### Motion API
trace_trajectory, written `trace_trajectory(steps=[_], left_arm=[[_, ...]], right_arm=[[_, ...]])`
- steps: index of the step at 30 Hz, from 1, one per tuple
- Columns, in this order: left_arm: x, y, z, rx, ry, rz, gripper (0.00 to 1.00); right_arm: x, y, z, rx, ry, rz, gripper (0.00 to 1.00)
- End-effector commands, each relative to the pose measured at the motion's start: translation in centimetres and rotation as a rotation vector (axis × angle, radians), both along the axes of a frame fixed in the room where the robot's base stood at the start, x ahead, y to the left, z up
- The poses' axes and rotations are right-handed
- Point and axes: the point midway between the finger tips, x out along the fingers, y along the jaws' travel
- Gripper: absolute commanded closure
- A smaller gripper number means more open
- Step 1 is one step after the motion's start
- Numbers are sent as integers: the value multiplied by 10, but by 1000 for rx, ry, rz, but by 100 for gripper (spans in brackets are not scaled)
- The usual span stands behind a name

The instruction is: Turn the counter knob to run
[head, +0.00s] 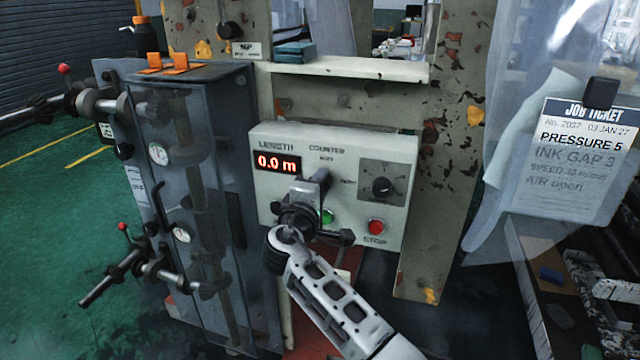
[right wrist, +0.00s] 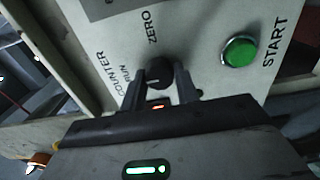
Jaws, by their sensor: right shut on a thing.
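The pale control box (head: 262,205) stands at the middle of the head view, with a red display (head: 277,163) reading 0.0 m and a COUNTER label. The black counter knob (right wrist: 155,72) shows in the right wrist view, between the RUN and ZERO labels. My right gripper (right wrist: 160,80) has a finger on each side of this knob and is shut on it. In the head view my right gripper (head: 321,178) hides the knob. I cannot tell for sure which label the knob points to. My left gripper is not in view.
The green START button (right wrist: 240,50) lies beside the counter knob. A grey cabinet (head: 245,130) with gauges and valve handles stands left. A job ticket (head: 575,160) hangs right.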

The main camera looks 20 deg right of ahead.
Motion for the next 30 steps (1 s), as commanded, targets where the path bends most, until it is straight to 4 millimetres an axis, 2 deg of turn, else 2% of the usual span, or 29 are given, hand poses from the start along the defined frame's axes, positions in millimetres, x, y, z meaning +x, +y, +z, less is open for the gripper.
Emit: trace_trajectory(steps=[13,14,16,25,30], left_arm=[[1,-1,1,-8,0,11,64],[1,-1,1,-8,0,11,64],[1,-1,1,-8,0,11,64],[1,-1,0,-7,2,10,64],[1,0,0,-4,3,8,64]], right_arm=[[0,0,1,-12,5,1,92],[0,0,1,-12,5,1,67],[0,0,1,-12,6,1,48],[0,1,0,-10,5,1,48],[-6,10,0,-8,6,1,48]])
